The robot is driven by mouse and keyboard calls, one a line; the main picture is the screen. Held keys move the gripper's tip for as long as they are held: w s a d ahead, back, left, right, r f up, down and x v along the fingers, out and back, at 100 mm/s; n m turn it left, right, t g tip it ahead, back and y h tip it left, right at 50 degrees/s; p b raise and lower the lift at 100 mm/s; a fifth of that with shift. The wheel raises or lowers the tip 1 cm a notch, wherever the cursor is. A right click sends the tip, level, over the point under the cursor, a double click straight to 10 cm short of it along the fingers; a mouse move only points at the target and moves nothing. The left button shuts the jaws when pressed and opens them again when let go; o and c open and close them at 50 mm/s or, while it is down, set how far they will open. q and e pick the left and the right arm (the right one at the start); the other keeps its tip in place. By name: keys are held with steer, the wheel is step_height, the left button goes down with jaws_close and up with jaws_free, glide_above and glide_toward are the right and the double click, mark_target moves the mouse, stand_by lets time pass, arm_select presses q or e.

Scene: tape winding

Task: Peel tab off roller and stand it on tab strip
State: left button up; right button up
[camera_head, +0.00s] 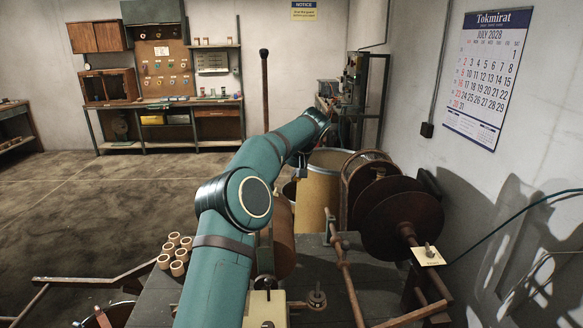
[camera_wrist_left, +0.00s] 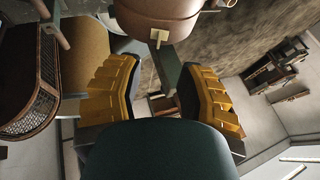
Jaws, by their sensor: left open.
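My left gripper (camera_head: 303,172) hangs at the end of my teal arm in the head view, beyond the brown roller (camera_head: 284,238). In the left wrist view its yellow fingers (camera_wrist_left: 162,65) are apart, with nothing held between them. The roller (camera_wrist_left: 185,20) crosses the top of that view. A small pale tab (camera_wrist_left: 158,36) shows at its lower edge, ahead of the fingers and apart from them. A dark green bar (camera_wrist_left: 172,68) shows behind the gap. My arm hides part of the roller in the head view. I cannot clearly identify the tab strip. My right gripper is not in view.
Several small tape rolls (camera_head: 174,254) stand on the bench left of my arm. A tan drum (camera_head: 323,185) and large dark discs (camera_head: 402,220) stand right of the gripper. A pale plate (camera_head: 428,256) and brown rods (camera_head: 345,270) are at the right front.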

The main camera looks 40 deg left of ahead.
arm_select(q)
steer(key=x, duration=0.9)
steer(key=shift+w+a+f, duration=0.1)
steer(key=shift+a+f, duration=0.05)
steer(key=shift+f, duration=0.25)
jaws_close()
steer(key=shift+r, duration=0.15)
steer(key=r+p, duration=0.1)
steer(key=d+r+p, duration=0.1)
steer(key=r+p, duration=0.1)
steer(key=w+r+p, duration=0.1)
steer(key=p, duration=0.1)
steer(key=shift+w+d+r, duration=0.1)
steer(key=shift+d+r, duration=0.1)
steer(key=shift+r, duration=0.15)
stand_by(0.4)
steer(key=shift+f, duration=0.1)
